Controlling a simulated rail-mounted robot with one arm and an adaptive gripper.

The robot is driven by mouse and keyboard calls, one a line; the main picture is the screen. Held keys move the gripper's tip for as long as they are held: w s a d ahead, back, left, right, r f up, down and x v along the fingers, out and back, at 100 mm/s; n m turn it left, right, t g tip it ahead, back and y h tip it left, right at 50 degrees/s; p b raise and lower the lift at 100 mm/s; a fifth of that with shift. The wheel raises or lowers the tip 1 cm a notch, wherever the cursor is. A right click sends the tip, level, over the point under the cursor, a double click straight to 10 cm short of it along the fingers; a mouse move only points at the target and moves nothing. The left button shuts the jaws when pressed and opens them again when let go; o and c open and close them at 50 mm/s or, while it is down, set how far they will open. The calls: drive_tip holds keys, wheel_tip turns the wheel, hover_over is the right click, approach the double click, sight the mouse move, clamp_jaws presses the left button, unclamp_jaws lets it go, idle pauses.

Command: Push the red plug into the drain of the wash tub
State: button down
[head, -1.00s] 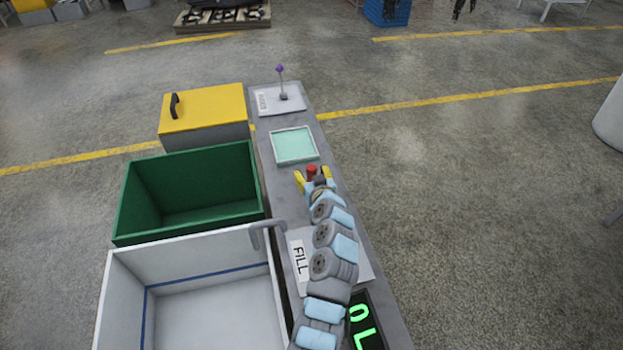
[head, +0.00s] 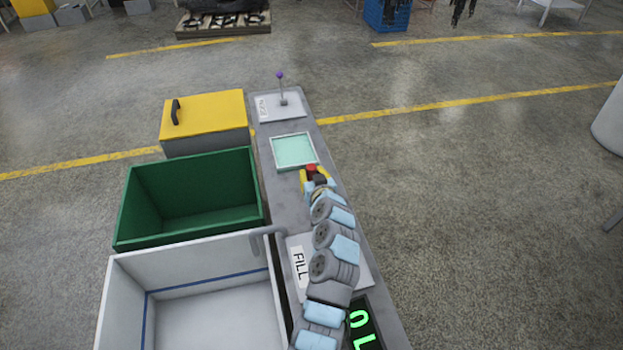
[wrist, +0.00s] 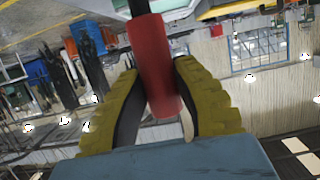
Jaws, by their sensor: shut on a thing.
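The red plug (head: 311,168) is upright at the near edge of the pale green tray, on the grey counter. My gripper (head: 312,174) has its yellow fingers shut on it from both sides. In the wrist view the red plug (wrist: 152,60) sits between the ribbed yellow fingers (wrist: 158,80), with a dark stem beyond it. The white wash tub (head: 195,250) stands at the lower left, with a blue line around its inside wall. Its drain is not visible in these frames.
The pale green square tray (head: 293,151) lies just beyond the plug. A grey spout (head: 268,235) hangs over the tub's right rim. A green bin (head: 190,197) and a yellow-lidded box (head: 204,115) stand left of the counter. A purple-tipped lever (head: 282,90) rises at the far end.

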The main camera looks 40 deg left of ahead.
drive_tip(key=s+d+r, duration=0.1)
drive_tip(key=r, duration=0.1)
drive_tip(key=s+d+r+p, duration=0.1)
drive_tip(key=s+r, duration=0.1)
drive_tip(key=s+d+r, duration=0.1)
drive_tip(key=r, duration=0.2)
drive_tip(key=shift+s+d, duration=0.15)
drive_tip(key=shift+d, duration=0.1)
drive_tip(key=s+d+r+p, duration=0.1)
drive_tip(key=s+d+r, duration=0.2)
drive_tip(key=s+d, duration=0.2)
drive_tip(key=shift+s+p, duration=0.3)
drive_tip(key=shift+s, duration=0.6)
drive_tip(key=shift+w+d, duration=0.1)
drive_tip(key=shift+d, duration=0.05)
